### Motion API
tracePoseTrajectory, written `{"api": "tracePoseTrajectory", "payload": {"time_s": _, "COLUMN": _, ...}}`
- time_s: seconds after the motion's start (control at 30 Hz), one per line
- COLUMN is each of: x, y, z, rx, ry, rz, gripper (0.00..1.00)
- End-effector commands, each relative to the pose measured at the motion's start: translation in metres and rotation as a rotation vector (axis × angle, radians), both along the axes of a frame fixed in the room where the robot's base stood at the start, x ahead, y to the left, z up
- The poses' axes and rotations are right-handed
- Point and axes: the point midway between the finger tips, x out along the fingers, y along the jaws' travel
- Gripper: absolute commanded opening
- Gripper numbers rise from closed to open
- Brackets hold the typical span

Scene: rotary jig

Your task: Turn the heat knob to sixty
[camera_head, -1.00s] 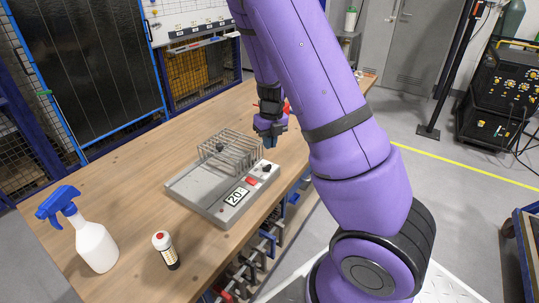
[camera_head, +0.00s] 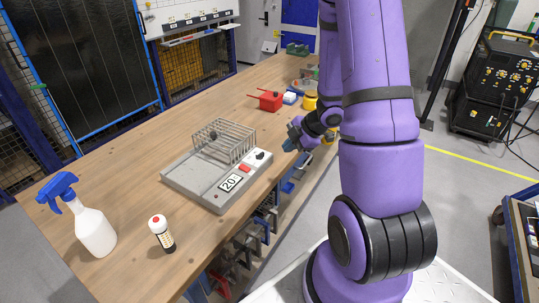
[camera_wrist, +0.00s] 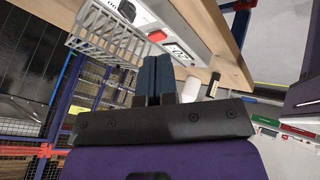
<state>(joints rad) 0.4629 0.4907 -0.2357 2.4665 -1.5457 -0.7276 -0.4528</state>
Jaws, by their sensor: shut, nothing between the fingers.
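The grey jig box (camera_head: 197,187) lies on the wooden bench with a wire cage on its far part. Its front strip carries a display (camera_head: 230,183) reading 20, a red button (camera_head: 245,168) and a black knob (camera_head: 260,155) at the right end. The knob's pointer is too small to read. My gripper (camera_head: 288,146) is shut and empty, to the right of the knob and apart from it, near the bench's front edge. In the wrist view, the shut fingers (camera_wrist: 154,62) point toward the box, with the knob (camera_wrist: 128,10), red button and display beyond them.
A wire cage (camera_head: 230,142) rises beside the knob strip. A spray bottle (camera_head: 92,228) and a small red-capped bottle (camera_head: 161,234) stand at the near left. A red box (camera_head: 266,100) and other items lie farther back. The bench between box and red box is clear.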

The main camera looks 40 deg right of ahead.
Motion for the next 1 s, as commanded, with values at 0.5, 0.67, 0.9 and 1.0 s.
{"api": "tracePoseTrajectory", "payload": {"time_s": 0.5, "x": 0.034, "y": 0.025, "z": -0.057, "rx": 0.001, "ry": 0.004, "rz": 0.003, "gripper": 0.0}}
{"api": "tracePoseTrajectory", "payload": {"time_s": 0.67, "x": 0.046, "y": 0.035, "z": -0.078, "rx": 0.0, "ry": 0.004, "rz": 0.004, "gripper": 0.0}}
{"api": "tracePoseTrajectory", "payload": {"time_s": 0.9, "x": 0.077, "y": 0.034, "z": -0.079, "rx": -0.002, "ry": -0.001, "rz": 0.004, "gripper": 0.0}}
{"api": "tracePoseTrajectory", "payload": {"time_s": 1.0, "x": 0.084, "y": 0.034, "z": -0.079, "rx": -0.001, "ry": 0.0, "rz": 0.003, "gripper": 0.0}}
